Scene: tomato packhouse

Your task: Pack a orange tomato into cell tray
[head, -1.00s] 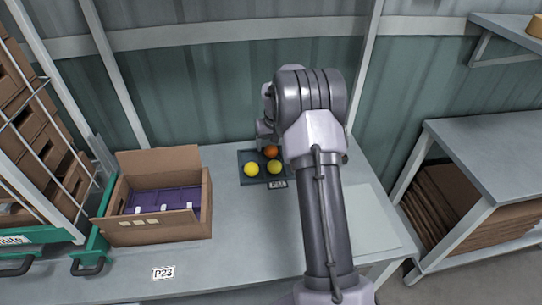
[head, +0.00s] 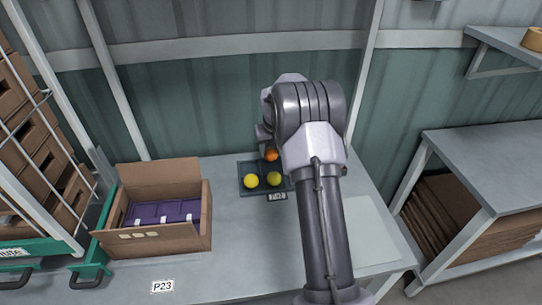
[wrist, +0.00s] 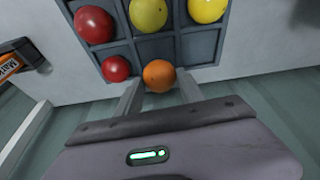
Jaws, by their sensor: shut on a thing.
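An orange tomato (wrist: 159,76) sits between the two fingers of my gripper (wrist: 160,88), which is shut on it. It also shows in the head view (head: 271,155), left of my arm at the tray's far side. The dark cell tray (head: 246,168) lies on the bench; its cells show in the wrist view (wrist: 203,46). Two yellow tomatoes (wrist: 148,12) (wrist: 207,8) and a red tomato (wrist: 94,24) sit in one row. A smaller red tomato (wrist: 117,68) is left of the orange one. The middle and right cells near my gripper look empty. Height over the tray is unclear.
An open cardboard box (head: 165,238) with purple contents stands left of the tray on the bench (head: 240,270). A black-and-orange pack (wrist: 14,60) shows left in the wrist view. The wall (head: 215,125) stands behind the bench. The bench front is clear.

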